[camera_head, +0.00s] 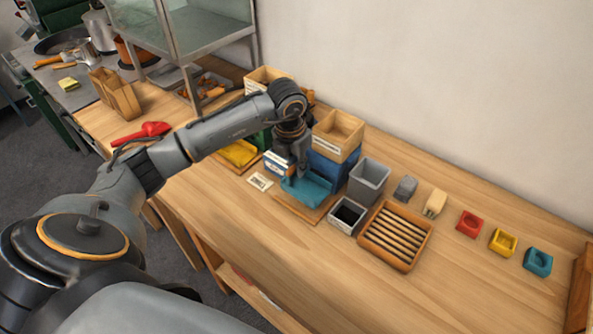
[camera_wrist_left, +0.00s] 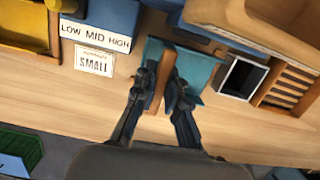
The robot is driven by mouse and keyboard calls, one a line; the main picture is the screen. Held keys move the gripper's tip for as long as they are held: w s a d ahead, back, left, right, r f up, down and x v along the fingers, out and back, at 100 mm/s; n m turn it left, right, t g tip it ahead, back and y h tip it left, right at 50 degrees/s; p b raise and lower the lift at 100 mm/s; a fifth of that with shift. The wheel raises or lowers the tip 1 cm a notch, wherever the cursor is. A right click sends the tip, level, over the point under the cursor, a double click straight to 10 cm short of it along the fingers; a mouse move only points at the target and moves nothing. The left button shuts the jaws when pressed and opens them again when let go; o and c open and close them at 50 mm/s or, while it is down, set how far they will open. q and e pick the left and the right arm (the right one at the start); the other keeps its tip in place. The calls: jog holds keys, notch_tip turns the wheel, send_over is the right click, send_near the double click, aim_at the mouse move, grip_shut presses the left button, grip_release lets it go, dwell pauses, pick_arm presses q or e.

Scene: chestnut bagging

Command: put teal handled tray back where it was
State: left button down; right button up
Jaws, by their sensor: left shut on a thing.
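The teal tray (camera_head: 312,190) is by the middle of the bench, over a wooden board (camera_head: 293,207) in front of a blue bin. In the left wrist view the teal tray (camera_wrist_left: 203,68) has a brown handle (camera_wrist_left: 162,88) across it. My left gripper (camera_head: 291,174) reaches down onto the tray; in the left wrist view its fingers (camera_wrist_left: 161,84) are shut on the handle from both sides. I cannot tell whether the tray touches the board. My right gripper is not in view.
A small card (camera_head: 260,181) marked SMALL lies left of the tray. A yellow tray (camera_head: 238,153) is farther left. A dark open box (camera_head: 347,216), a grey bin (camera_head: 368,180) and a slatted wooden tray (camera_head: 395,236) stand close on the right. The front bench strip is clear.

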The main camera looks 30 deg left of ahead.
aim_at(296, 183)
pick_arm(q)
notch_tip(296, 183, down, 3)
jog(key=shift+a+f+p, duration=0.1)
jog(key=shift+p, duration=0.75)
jog(key=shift+f, duration=0.2)
jog(key=c, duration=1.4)
grip_release()
jog(key=shift+r, duration=0.1)
